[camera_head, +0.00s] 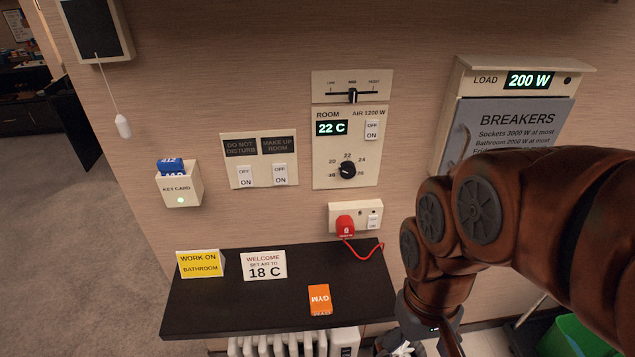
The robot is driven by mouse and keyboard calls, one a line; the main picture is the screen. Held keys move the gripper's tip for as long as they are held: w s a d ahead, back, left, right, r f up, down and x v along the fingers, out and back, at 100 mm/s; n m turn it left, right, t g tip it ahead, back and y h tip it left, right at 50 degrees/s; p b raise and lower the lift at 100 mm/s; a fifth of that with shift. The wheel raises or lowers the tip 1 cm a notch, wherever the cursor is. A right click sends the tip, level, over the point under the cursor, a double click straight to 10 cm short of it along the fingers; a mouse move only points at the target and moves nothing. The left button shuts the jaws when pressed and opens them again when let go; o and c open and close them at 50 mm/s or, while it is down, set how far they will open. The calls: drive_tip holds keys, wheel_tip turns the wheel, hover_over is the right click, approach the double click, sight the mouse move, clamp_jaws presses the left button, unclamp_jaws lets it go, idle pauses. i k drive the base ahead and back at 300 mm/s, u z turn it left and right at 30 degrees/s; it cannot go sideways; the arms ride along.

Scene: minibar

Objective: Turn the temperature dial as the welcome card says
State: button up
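The temperature dial (347,170) is a round black knob on the cream room panel (325,181). Numbers ring it, with 22 at the top; I cannot clearly make out where its pointer sits. The display (332,128) above it reads 22 C. The welcome card (264,265) stands on the dark shelf (235,320) and reads "SET AIR TO 18 C". My gripper (432,343) hangs low at the bottom edge, right of the shelf and well below the dial. Its fingertips are cut off or hidden, so its opening does not show.
The AIR switch (372,130) and a slider (352,95) are near the dial. A red plug (345,226) with a cord sits below it. The breaker box (510,115) is at right.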

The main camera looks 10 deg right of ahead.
sight(347, 169)
drive_tip(key=z, duration=1.65)
drive_tip(key=k, duration=1.15)
drive_tip(key=u, duration=1.65)
drive_tip(key=i, duration=0.5)
drive_tip(key=u, duration=0.05)
